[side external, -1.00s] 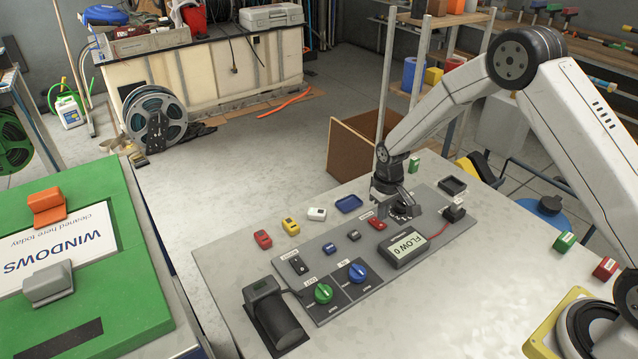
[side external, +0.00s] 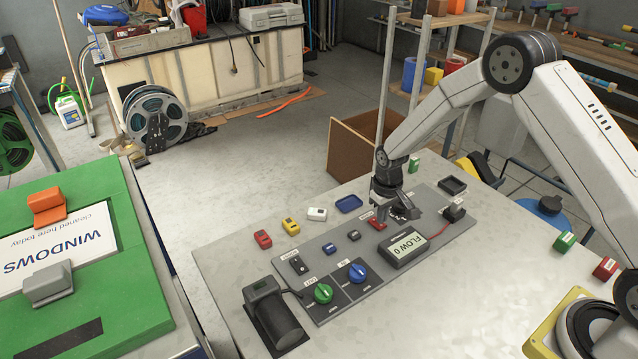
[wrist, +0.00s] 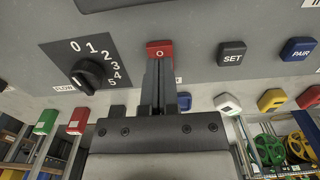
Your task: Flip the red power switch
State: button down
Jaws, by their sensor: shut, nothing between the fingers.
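The red power switch (side external: 377,224) sits on the grey control panel (side external: 330,262), left of my gripper in the side view. In the wrist view the red switch (wrist: 159,47) carries a white "O" mark and lies just past my fingertips. My gripper (side external: 402,213) is shut and empty, low over the panel beside the switch. In the wrist view my gripper's closed fingers (wrist: 157,82) point at the switch's lower edge. I cannot tell whether they touch it.
A black dial (wrist: 87,76) numbered 0 to 5 is left of the switch; SET (wrist: 231,54) and PAIR (wrist: 298,50) buttons are right. A display (side external: 405,247) reads "FLOW 0". Green (side external: 323,293) and blue (side external: 357,272) knobs stand nearer the panel's left end.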

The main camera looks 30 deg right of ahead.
aim_at(382, 226)
jog(key=shift+f, duration=0.7)
dwell(0.6)
jog(key=shift+r, duration=3.55)
jog(key=shift+s+a+r, duration=0.1)
jog(key=shift+s+r, duration=0.15)
jog(key=shift+r, duration=0.05)
jog(key=s+a+r+t, duration=0.1)
jog(key=s+r, duration=0.3)
jog(key=s, duration=0.5)
jog(key=s+a+r+t, duration=0.1)
jog(key=s+r, duration=0.4)
jog(key=s, duration=0.5)
jog(key=shift+s+a+t, duration=0.3)
jog(key=shift+a, duration=0.35)
